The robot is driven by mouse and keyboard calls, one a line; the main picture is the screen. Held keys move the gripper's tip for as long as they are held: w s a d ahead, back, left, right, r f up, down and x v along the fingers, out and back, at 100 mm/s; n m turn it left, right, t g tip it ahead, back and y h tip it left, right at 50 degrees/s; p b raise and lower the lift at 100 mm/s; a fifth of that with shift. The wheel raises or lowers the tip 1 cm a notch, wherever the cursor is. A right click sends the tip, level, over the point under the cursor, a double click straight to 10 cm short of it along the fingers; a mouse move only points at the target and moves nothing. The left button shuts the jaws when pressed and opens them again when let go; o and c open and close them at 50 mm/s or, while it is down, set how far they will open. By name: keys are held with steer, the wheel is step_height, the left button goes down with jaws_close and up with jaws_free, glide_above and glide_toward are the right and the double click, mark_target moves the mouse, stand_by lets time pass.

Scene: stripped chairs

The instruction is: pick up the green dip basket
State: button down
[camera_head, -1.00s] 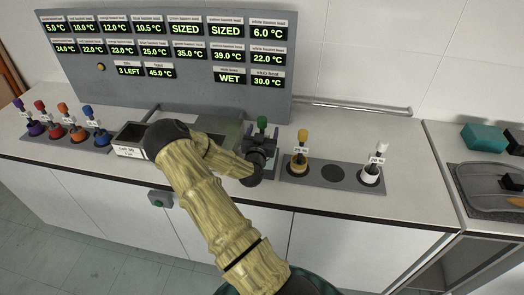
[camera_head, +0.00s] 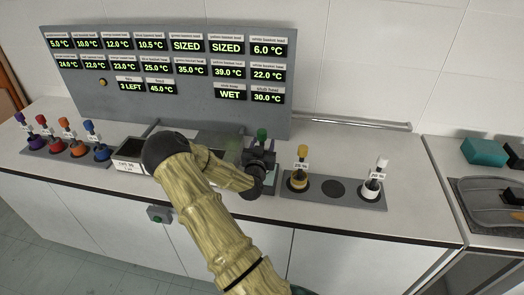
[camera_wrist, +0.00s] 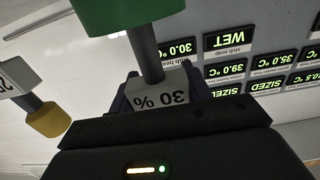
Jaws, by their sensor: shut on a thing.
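The green dip basket (camera_head: 262,135) stands upright near the middle of the counter, its green knob showing above my gripper. The lower part of the basket is hidden behind my gripper and arm.
A yellow basket (camera_head: 301,170) and a white basket (camera_head: 373,181) stand in a grey rack to the right, with an empty hole between. Purple, red, orange and blue (camera_head: 98,142) baskets stand at left. A dark trough (camera_head: 130,147) and display panel (camera_head: 180,108) are nearby.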

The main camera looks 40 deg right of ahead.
step_height(320, 180, up, 9)
steer(key=b, duration=0.2)
steer(key=shift+s, duration=0.1)
stand_by(0.4)
steer(key=shift+f, duration=0.15)
